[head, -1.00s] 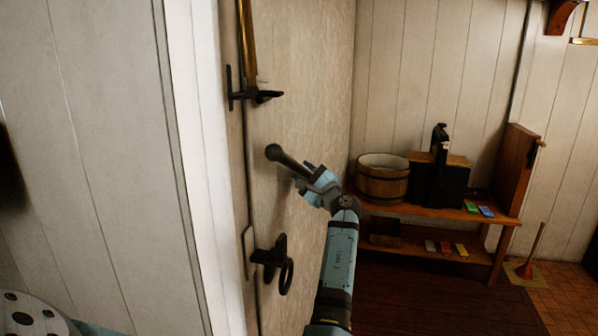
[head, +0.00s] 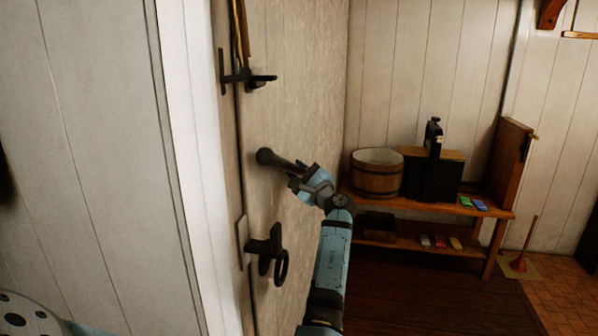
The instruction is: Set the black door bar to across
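The black door bar (head: 278,160) is a dark rod with a round knob at its left end. It stands out in front of the pale door (head: 310,95), sloping slightly down to the right. My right gripper (head: 302,174) is at the bar's right end, its fingers on either side of the rod, apparently shut on it. The fingers hide that end, and I cannot tell where the bar joins the door. My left gripper is out of view.
A black bracket (head: 236,79) with a brass rod sits above on the door edge. A black latch with a ring (head: 281,268) is below. A wooden shelf (head: 420,240) with a bucket (head: 375,178) and a black box stands right. A white frame (head: 178,130) borders the door.

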